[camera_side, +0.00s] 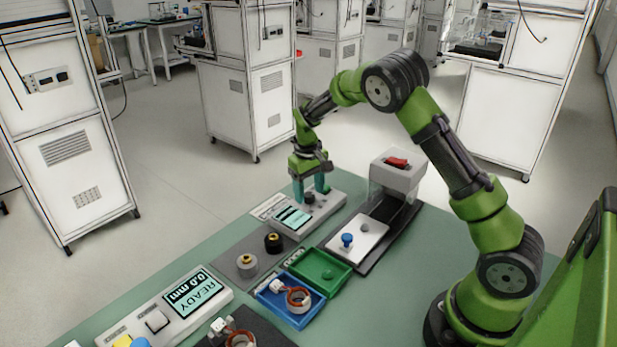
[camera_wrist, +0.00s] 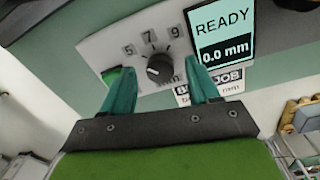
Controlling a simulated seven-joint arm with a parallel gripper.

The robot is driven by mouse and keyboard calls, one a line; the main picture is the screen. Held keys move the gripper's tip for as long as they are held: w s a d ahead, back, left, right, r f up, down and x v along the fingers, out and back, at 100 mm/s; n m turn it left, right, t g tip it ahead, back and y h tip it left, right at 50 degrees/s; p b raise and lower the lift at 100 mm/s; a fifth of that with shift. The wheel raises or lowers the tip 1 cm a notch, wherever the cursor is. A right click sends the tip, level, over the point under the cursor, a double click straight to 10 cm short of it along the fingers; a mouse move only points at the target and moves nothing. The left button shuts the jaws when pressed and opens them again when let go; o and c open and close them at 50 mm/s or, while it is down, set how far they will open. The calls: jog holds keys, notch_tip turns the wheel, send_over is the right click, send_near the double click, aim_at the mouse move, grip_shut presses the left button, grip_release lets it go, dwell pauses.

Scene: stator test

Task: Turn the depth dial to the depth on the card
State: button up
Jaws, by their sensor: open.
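The depth dial (camera_wrist: 160,67) is a dark round knob on a pale panel, with the figures 5, 7 and 9 in an arc above it. A light mark shows on the knob, but I cannot read its setting surely. My gripper (camera_wrist: 160,76) is open, its teal fingers on either side of the dial; contact cannot be told. In the side view my gripper (camera_side: 312,187) points down over the dial (camera_side: 309,198). The card (camera_wrist: 232,76) reads "JOB", its depth figure hidden behind a finger. It lies beside the panel in the side view (camera_side: 268,207). The panel's display (camera_wrist: 222,35) reads "READY 0.0 mm".
A white press-like unit with a red switch (camera_side: 397,162) stands right of the panel. A green tray (camera_side: 330,262) and a blue tray (camera_side: 270,306) holding a copper-wound part lie nearer. Another READY display box (camera_side: 195,292) stands at front left.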

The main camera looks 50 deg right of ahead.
jog(key=shift+f, duration=0.45)
jog(key=c, duration=1)
jog(key=shift+c, duration=0.2)
jog(key=shift+m, duration=0.3)
jog(key=m, duration=0.4)
jog(key=shift+w+m, duration=0.1)
jog(key=shift+m, duration=1.9)
